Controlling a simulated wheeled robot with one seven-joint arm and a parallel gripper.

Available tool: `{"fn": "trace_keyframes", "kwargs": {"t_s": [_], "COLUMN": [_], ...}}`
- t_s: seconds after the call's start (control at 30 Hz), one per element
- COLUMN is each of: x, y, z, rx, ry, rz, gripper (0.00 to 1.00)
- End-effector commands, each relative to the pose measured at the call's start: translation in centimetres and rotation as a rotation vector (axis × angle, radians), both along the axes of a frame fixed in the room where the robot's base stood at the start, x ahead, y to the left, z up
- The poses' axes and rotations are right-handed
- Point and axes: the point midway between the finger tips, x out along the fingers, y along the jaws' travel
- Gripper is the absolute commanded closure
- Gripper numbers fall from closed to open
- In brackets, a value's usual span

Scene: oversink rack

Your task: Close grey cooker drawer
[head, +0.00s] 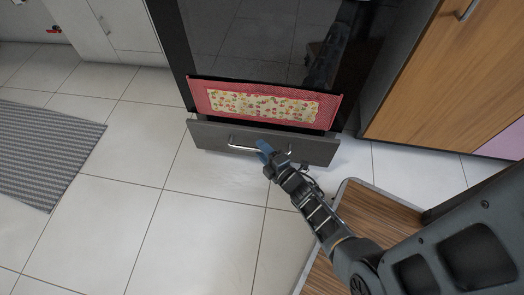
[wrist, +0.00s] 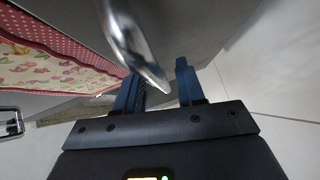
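The grey cooker drawer (head: 218,137) is pulled out a little at the foot of the black cooker (head: 250,45). A silver bar handle (head: 243,148) runs along its front, and its bent end (wrist: 137,45) looms close in the wrist view. My gripper (head: 264,148) is at the right part of the handle. In the wrist view its two blue fingers (wrist: 158,85) stand apart, with the handle's end reaching down between them or just in front of them. I cannot tell whether they touch it.
A red-bordered patterned towel (head: 265,103) hangs over the cooker just above the drawer. A wooden cabinet (head: 440,70) stands at right. A wood-topped piece (head: 370,215) lies beside my arm. A grey striped rug (head: 45,150) lies at left; the tiled floor between is clear.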

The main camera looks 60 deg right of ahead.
Motion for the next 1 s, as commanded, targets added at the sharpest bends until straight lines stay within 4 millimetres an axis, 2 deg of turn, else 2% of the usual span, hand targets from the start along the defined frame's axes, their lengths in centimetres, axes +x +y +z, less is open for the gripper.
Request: {"fn": "trace_keyframes", "kwargs": {"t_s": [0.33,0.73,1.0], "x": [0.5,0.48,0.47], "y": [-0.23,-0.22,-0.22], "z": [-0.04,-0.05,-0.07], "rx": [0.0,0.0,0.0], "ry": [0.001,0.001,0.001], "rz": [0.0,0.0,0.0], "gripper": [0.61,0.99,1.0]}}
